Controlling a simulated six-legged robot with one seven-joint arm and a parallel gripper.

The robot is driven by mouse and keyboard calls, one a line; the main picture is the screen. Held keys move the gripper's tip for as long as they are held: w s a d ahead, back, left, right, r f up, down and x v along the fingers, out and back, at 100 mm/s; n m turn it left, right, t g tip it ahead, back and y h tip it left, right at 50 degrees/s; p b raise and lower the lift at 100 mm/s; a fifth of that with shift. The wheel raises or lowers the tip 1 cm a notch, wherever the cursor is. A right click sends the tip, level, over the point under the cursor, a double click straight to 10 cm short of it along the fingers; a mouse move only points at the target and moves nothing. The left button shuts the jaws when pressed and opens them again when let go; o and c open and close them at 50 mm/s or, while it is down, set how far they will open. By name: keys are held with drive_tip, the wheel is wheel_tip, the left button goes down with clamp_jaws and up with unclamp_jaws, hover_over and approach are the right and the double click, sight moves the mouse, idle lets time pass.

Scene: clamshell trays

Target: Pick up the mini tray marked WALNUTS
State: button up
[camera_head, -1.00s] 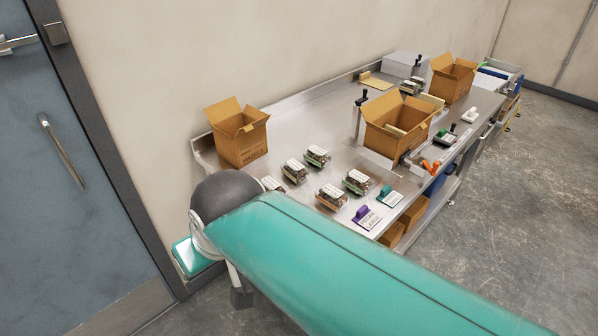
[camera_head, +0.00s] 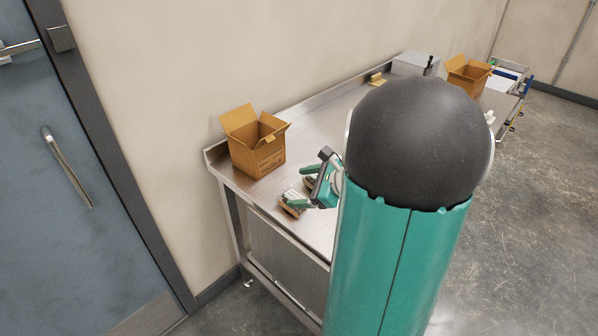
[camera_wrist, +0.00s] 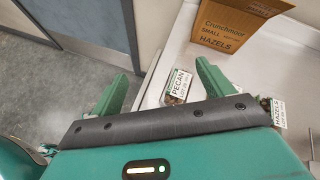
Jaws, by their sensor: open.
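No label reading WALNUTS is legible in these views. In the wrist view a small clear tray marked PECAN (camera_wrist: 180,86) shows between my open fingers, closer to the right one. A tray marked HAZELS (camera_wrist: 277,113) shows at the right, partly hidden behind my gripper's dark bar. My gripper (camera_wrist: 163,82) is open and empty. In the head view my gripper (camera_head: 305,186) is low over the left part of the steel table, with a small tray (camera_head: 291,197) beside its fingers. My arm hides the rest of the trays there.
An open carton marked HAZELS (camera_wrist: 232,24) stands at the table's back left corner, also in the head view (camera_head: 256,150). Another open carton (camera_head: 467,78) is at the far end. A grey door is at left.

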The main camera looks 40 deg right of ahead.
drive_tip(key=s+d+f+m+h, duration=0.1)
drive_tip(key=d+m, duration=0.1)
drive_tip(key=d, duration=0.2)
drive_tip(key=s+d+f+m+t+h, duration=0.1)
drive_tip(key=s+d+f+m+h, duration=0.1)
drive_tip(key=d+m, duration=0.1)
drive_tip(key=s+d+f+m+t+h, duration=0.1)
drive_tip(key=d+m, duration=0.2)
drive_tip(key=d, duration=0.2)
drive_tip(key=shift+s+d+f, duration=0.2)
drive_tip(key=shift+d+f, duration=0.15)
drive_tip(key=shift+d, duration=0.05)
drive_tip(key=shift+w+d+f+h, duration=0.1)
drive_tip(key=shift+d+f+h, duration=0.1)
drive_tip(key=shift+h, duration=0.1)
drive_tip(key=x, duration=0.8)
drive_tip(key=shift+r, duration=0.2)
drive_tip(key=shift+d+x, duration=0.2)
drive_tip(key=shift+x, duration=1.2)
drive_tip(key=shift+d+x, duration=0.2)
drive_tip(key=shift+x, duration=1.15)
drive_tip(key=c, duration=1.1)
drive_tip(key=shift+r, duration=0.1)
